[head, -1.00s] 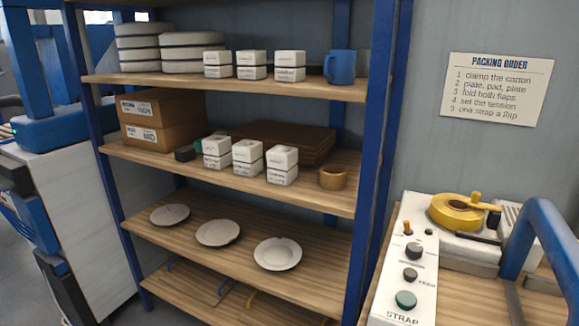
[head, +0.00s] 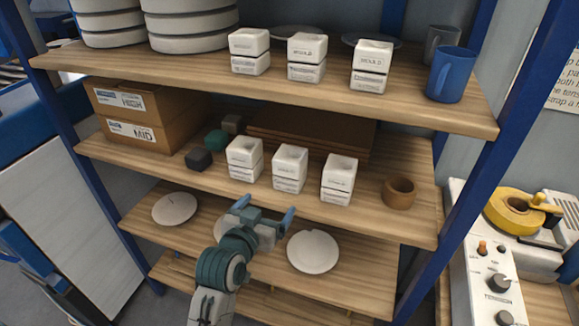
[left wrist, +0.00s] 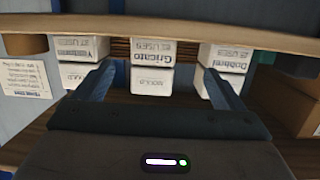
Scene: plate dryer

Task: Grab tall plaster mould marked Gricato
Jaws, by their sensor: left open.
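Three white two-part moulds stand in a row on the middle shelf. In the left wrist view, which looks inverted, the middle mould (left wrist: 152,62) is marked Gricato, between one at the left (left wrist: 82,58) and one marked roughly Dobbrni (left wrist: 225,62). In the head view the middle mould (head: 290,168) stands between its two neighbours, its label too small to read. My left gripper (head: 266,210) is open and empty, in front of and apart from this row. In the left wrist view its fingers (left wrist: 158,75) are spread either side of the Gricato mould. My right gripper is not in view.
Three similar moulds (head: 306,58) stand on the top shelf beside a blue mug (head: 451,75). On the middle shelf are cardboard boxes (head: 146,112), small dark blocks (head: 198,159) and a brown cup (head: 399,192). Plates (head: 313,251) lie on the shelf below. A blue post bounds the right side.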

